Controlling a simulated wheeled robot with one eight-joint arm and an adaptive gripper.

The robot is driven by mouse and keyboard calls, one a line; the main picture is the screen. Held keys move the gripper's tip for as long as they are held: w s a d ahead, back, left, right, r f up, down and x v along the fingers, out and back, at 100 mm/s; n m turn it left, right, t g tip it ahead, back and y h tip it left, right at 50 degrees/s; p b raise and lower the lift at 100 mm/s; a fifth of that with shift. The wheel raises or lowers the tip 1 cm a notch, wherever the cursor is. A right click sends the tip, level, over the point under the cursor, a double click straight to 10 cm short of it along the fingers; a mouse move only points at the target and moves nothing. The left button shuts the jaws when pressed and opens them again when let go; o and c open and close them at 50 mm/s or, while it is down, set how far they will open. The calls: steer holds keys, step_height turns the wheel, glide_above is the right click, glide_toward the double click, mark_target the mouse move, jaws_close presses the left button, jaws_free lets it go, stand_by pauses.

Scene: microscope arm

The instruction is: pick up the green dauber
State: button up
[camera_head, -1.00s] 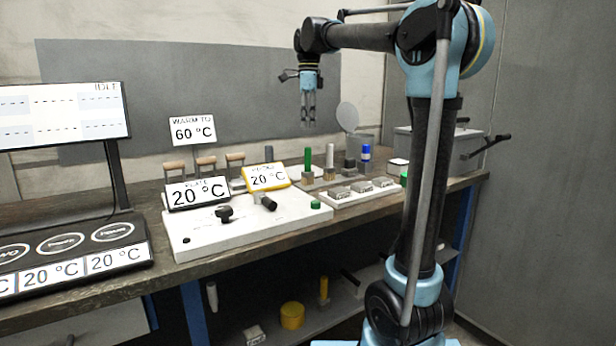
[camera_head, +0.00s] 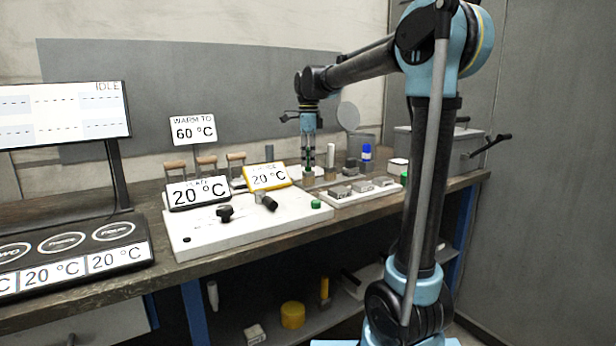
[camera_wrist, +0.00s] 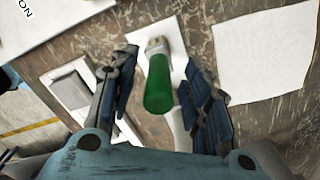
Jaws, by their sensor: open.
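The green dauber (camera_wrist: 158,84) stands upright between the two open fingers of my gripper (camera_wrist: 160,100) in the wrist view, with a gap on each side. In the head view my gripper (camera_head: 308,158) is lowered over the dauber, and only a little of its green (camera_head: 308,160) shows between the fingers. The dauber's base rests on a pale strip (camera_wrist: 172,28).
A white-handled dauber (camera_head: 330,156) and a blue-capped one (camera_head: 366,153) stand to the right. A tray with metal blocks (camera_head: 338,198) lies in front. The white plate unit (camera_head: 240,232) is at the front left. A round disc (camera_head: 348,116) stands behind.

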steer(key=shift+f, duration=1)
jaws_close()
steer(key=shift+r, duration=0.15)
step_height(320, 180, up, 10)
steer(key=shift+f, duration=0.1)
